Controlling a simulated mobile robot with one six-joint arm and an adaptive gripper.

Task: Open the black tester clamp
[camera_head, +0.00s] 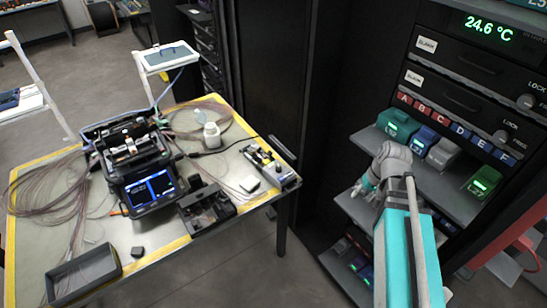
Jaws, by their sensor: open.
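My gripper (363,187) is open at the right, beside the upper rack shelf and well away from the table. It looks empty. I cannot pick out the black tester clamp for certain. A small flat device (270,167) with black and yellow parts lies at the table's right edge. A dark bar (282,152) stands along its far right side; whether this is the clamp is too small to tell. A black open-topped unit (206,208) sits left of it, near the front edge. The black splicer (140,165) with a lit blue screen stands left of that.
The yellow-edged table (150,262) also holds a grey tray (82,273), a white bottle (211,134) and loose fibre coils (45,190). The rack shelf (440,183) near my gripper bears several coloured boxes. Floor (235,265) is open before the table.

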